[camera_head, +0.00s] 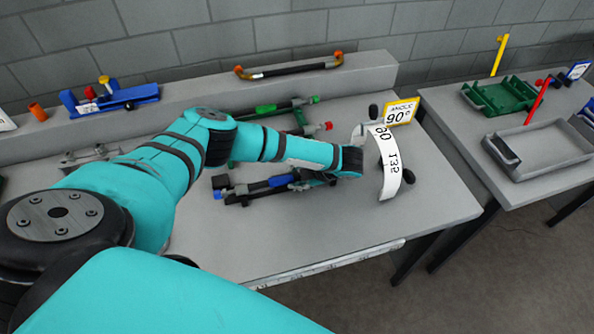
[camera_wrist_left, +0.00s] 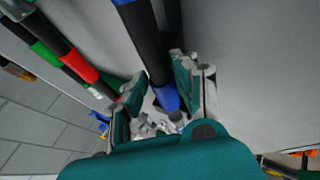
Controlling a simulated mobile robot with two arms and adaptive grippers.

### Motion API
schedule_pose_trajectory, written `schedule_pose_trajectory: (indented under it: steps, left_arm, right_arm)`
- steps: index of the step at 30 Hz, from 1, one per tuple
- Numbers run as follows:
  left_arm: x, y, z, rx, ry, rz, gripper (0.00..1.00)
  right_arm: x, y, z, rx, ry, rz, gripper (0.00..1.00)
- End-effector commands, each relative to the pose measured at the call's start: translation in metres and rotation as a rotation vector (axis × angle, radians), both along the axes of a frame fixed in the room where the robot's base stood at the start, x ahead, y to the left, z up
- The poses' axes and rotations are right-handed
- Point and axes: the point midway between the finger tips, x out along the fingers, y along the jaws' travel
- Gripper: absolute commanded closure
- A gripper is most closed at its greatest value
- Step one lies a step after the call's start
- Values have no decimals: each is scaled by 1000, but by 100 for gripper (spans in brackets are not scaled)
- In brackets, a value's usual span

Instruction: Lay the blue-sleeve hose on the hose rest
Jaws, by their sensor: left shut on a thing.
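The blue-sleeve hose (camera_head: 255,188) is a dark hose with a blue sleeve, low over the middle of the grey bench in the head view. My left gripper (camera_head: 308,180) is at its right part. In the left wrist view, the hose (camera_wrist_left: 150,48) runs between the two fingers of my left gripper (camera_wrist_left: 158,85), which is shut on it. Its blue sleeve shows between the fingers. I cannot tell whether the hose touches the bench. I cannot tell for sure which thing is the hose rest. My right gripper is not in view.
A green-sleeve hose (camera_head: 268,109) and a red-sleeve hose (camera_head: 318,127) lie behind my arm. A white angle dial (camera_head: 389,165) stands right of my gripper, with a "90°" sign (camera_head: 400,112) behind. The bench front is clear. Trays (camera_head: 545,145) stand on another bench at right.

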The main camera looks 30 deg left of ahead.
Motion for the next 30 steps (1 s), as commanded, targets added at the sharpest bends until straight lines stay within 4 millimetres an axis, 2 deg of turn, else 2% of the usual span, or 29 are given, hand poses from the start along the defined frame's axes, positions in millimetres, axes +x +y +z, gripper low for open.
schedule_pose_trajectory:
  steps: [25,26,30]
  left_arm:
    - [0,1,-2,3,1,1,100]
    - [0,1,-2,2,0,0,68]
    - [0,0,-2,1,0,0,50]
  right_arm:
    - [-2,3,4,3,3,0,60]
    - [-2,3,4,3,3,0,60]
    - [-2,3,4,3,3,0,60]
